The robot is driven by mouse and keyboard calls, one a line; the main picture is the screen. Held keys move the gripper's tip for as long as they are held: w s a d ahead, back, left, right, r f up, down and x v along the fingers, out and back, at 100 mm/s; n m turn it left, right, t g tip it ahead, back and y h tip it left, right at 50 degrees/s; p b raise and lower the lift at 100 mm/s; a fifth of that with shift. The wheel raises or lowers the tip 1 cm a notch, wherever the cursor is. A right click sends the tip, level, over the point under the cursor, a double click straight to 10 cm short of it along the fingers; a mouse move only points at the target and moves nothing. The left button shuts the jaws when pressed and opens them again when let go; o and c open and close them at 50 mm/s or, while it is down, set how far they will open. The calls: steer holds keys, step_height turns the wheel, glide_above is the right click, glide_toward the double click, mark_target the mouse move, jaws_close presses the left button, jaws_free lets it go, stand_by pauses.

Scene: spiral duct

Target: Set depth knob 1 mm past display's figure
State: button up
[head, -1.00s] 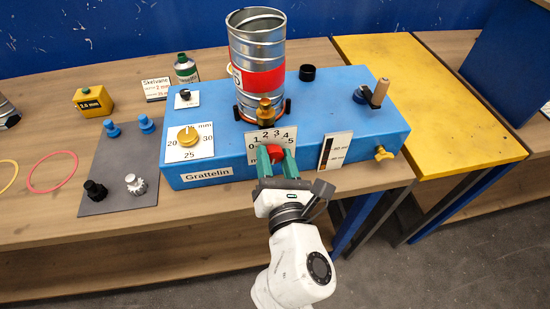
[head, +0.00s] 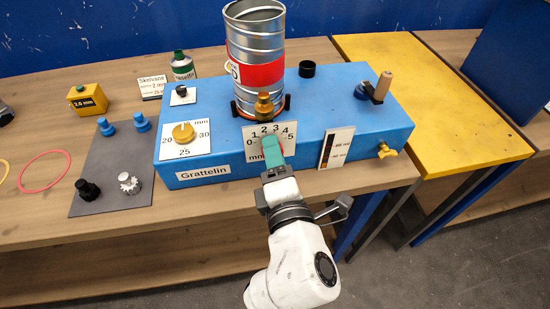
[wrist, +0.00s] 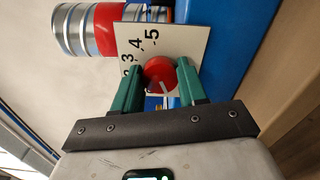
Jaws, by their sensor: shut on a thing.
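My gripper (head: 272,148) is at the white scale plate (head: 283,131) on the front of the blue machine. In the wrist view its green fingers (wrist: 160,80) are shut on the sides of the red knob (wrist: 161,70). A pale line shows on the knob's face; I cannot read which figure it points at. The scale plate (wrist: 180,42) has figures up to 5, partly hidden in the wrist view. In the head view the fingers hide the knob. A yellow box (head: 87,98) at the left has a display that reads 2.0.
The blue machine (head: 340,110) also carries a yellow dial (head: 183,134) marked 20 to 30, a metal duct (head: 256,50) with a red band, a crank handle (head: 382,86) and a yellow tap (head: 386,150). A grey mat (head: 112,165) with several knobs lies left.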

steer(key=m+b, duration=0.4)
steer(key=m, duration=0.4)
steer(key=m+b, duration=0.4)
steer(key=m, duration=0.5)
steer(key=m+b, duration=0.4)
steer(key=m, duration=0.4)
steer(key=shift+a+f+m, duration=0.2)
steer(key=shift+f+m, duration=0.1)
steer(key=shift+f, duration=0.05)
stand_by(0.3)
steer(key=o, duration=1.1)
steer(key=shift+r, duration=0.2)
steer(key=shift+c, duration=0.2)
steer(key=shift+s, duration=0.1)
steer(key=v, duration=1)
steer(key=shift+s+b, duration=0.35)
steer(key=shift+d, duration=0.15)
